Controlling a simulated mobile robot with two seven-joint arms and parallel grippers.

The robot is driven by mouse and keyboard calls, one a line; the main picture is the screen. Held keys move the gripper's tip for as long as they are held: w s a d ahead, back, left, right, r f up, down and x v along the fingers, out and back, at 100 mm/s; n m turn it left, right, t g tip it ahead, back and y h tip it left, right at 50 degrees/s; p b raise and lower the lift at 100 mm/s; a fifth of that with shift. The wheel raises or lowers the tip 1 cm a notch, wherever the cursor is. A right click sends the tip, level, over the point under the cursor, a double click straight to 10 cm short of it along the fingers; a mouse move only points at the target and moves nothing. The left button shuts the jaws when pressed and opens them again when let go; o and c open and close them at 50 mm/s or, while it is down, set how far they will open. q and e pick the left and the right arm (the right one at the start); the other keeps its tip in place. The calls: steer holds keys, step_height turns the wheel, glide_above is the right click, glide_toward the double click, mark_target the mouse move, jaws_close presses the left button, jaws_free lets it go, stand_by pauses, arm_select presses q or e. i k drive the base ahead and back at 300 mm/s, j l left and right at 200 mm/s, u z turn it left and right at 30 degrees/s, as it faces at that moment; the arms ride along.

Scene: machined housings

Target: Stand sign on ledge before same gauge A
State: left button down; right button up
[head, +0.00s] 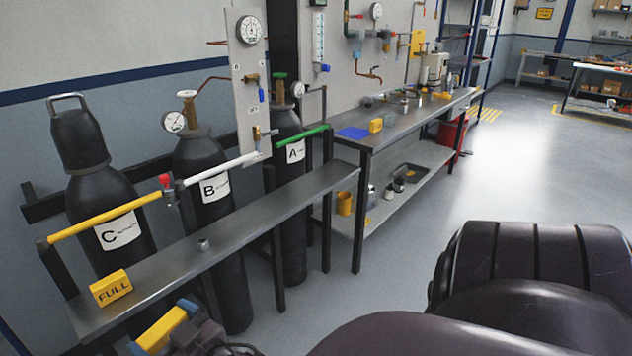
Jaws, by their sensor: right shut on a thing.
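A steel ledge (262,207) runs in front of three dark cylinders: C (118,225), B (212,180) and A (292,140). A gauge (297,90) sits at the top of cylinder A, and another gauge (174,122) at B; their readings are too small to tell. A yellow sign reading FULL (112,290) stands on the ledge before C. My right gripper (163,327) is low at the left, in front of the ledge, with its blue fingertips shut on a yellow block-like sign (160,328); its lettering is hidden. My left gripper is out of view.
A small metal fitting (203,244) stands on the ledge before B. Yellow, white and green (301,138) rails run above the ledge. The ledge before A is clear.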

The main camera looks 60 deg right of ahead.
mark_target(325, 176)
steer(key=l, duration=3.65)
steer(key=i+u, duration=0.05)
